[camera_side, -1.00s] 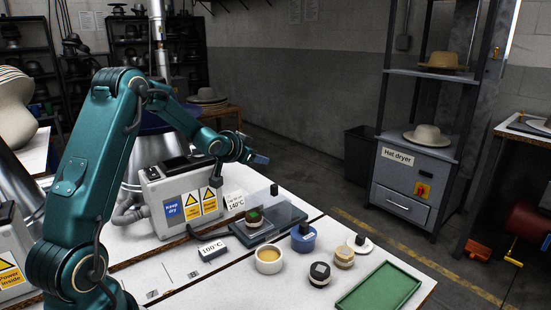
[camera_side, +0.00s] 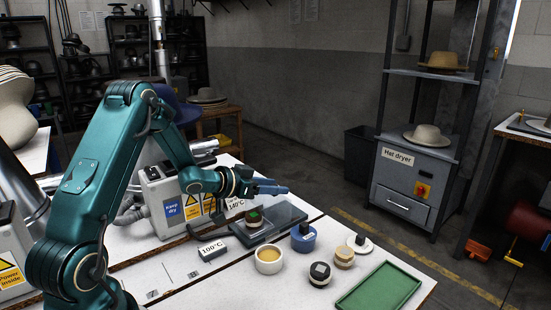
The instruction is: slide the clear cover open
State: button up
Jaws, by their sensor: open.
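The clear cover (camera_side: 286,213) is a smoky, see-through panel lying flat over a dark frame on the white bench. A round piece with a green top (camera_side: 253,217) sits at its left end. My gripper (camera_side: 280,189) is above the far side of the cover, pointing right, open with nothing seen held in it. The upright black knob at the cover's far edge is hidden behind my gripper. I cannot tell whether my gripper touches the knob.
A 100°C sign (camera_side: 213,248) stands left of the cover. A cream cup (camera_side: 268,261), a blue pot (camera_side: 303,238), a dark-topped round piece (camera_side: 319,273) and a tan one (camera_side: 344,256) stand in front and right. A green tray (camera_side: 379,287) lies at the near right corner.

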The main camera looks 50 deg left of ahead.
jog(key=shift+w+f, duration=0.15)
jog(key=shift+w, duration=0.15)
grip_shut()
dwell(1.3)
